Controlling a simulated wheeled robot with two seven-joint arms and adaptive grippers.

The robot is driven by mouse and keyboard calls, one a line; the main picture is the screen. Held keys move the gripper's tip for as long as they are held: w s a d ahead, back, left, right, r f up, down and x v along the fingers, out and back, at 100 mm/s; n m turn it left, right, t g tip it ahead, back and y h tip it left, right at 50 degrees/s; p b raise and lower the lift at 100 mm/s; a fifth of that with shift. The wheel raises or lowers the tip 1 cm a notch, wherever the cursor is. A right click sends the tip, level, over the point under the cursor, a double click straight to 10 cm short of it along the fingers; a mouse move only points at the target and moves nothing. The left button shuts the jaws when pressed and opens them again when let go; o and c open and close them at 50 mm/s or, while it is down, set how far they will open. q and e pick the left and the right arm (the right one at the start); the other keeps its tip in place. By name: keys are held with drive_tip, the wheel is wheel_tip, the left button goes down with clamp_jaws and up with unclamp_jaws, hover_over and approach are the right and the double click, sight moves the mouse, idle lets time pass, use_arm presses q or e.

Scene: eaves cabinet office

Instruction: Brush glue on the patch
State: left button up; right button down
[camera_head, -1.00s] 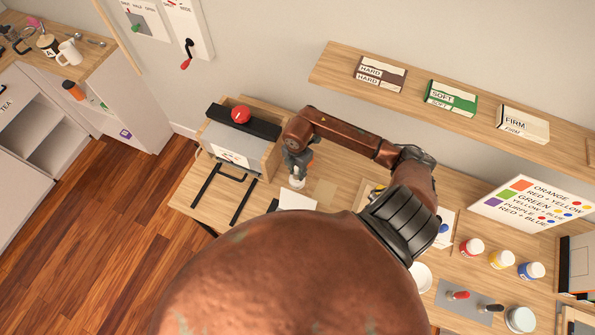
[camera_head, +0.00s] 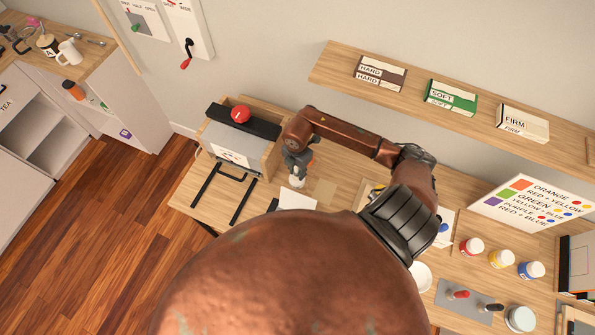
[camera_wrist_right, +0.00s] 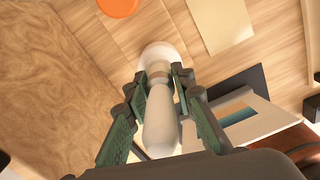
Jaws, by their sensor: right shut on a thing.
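My right gripper (camera_head: 298,160) is over the table beside the grey-topped wooden box. In the right wrist view the gripper (camera_wrist_right: 160,85) is shut on a pale brush-like tool (camera_wrist_right: 160,125) with a tan band and a rounded white end. Its white end (camera_head: 297,182) shows below the jaws in the head view. Whether it touches the table is unclear. A tan square (camera_head: 325,191), possibly the patch, lies to the right; it also shows in the wrist view (camera_wrist_right: 215,22). A white sheet (camera_head: 297,200) with a blue-toned print (camera_wrist_right: 240,118) lies near the tool. My left gripper is not in view.
The wooden box (camera_head: 267,157) with a red knob (camera_head: 240,114) stands close to the left of the gripper. Red, yellow and blue paint jars (camera_head: 501,259) stand at the right. A shelf (camera_head: 330,70) with boxes runs above. An orange disc (camera_wrist_right: 118,6) lies nearby.

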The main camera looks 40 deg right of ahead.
sight(297, 169)
drive_tip(key=shift+r+p, duration=2.8)
drive_tip(key=shift+r, duration=0.7)
